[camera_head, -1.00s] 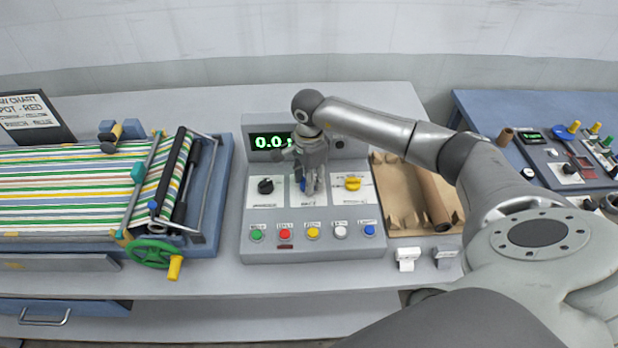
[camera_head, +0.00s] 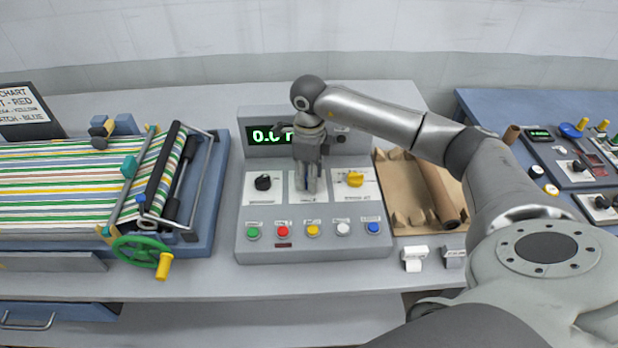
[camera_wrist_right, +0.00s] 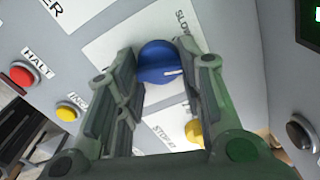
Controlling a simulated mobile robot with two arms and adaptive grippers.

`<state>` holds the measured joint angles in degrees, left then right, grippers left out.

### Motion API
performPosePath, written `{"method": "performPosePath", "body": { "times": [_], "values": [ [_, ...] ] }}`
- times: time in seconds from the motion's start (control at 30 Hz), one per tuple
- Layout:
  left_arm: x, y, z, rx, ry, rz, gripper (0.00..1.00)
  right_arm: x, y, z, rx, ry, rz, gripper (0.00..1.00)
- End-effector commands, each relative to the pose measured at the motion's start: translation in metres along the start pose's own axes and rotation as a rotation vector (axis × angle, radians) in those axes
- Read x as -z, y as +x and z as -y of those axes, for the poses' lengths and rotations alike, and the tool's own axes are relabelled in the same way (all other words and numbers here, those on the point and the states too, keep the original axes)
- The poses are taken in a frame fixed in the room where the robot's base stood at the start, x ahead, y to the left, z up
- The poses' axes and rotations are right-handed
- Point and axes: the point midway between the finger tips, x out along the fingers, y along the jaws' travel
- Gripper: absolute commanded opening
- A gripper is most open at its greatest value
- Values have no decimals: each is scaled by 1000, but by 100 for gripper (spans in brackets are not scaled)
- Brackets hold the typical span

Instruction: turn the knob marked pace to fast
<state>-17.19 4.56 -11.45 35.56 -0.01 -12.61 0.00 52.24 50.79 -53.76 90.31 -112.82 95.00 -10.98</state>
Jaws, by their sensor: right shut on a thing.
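The control panel (camera_head: 310,248) stands on the bench, with a black knob (camera_head: 263,182), a middle knob and a yellow knob (camera_head: 351,178). My right gripper (camera_head: 308,188) points down over the middle knob and mostly hides it in the head view. In the right wrist view, the blue knob (camera_wrist_right: 157,62) sits between the fingers of my right gripper (camera_wrist_right: 167,64), which is shut on it. Its white pointer line faces right in that view. The word SLOW is printed beside it, above and to the right. My left gripper is not seen.
A row of several coloured buttons, including a red one (camera_head: 283,230), runs along the panel's front. A green display (camera_head: 268,135) is partly covered by my arm. A striped roller press (camera_head: 150,190) stands left and a cardboard tray (camera_head: 405,190) right.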

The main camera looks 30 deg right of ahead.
Motion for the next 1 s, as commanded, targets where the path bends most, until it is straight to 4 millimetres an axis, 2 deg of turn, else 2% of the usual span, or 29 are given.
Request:
{"method": "performPosePath", "body": {
  "times": [0.2,0.43,1.0],
  "values": [
    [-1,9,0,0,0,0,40,0,0,0,2,138,1,12],
    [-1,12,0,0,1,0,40,0,-1,0,2,223,1,12],
    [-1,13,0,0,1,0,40,0,-2,0,2,255,2,12]
  ]
}}
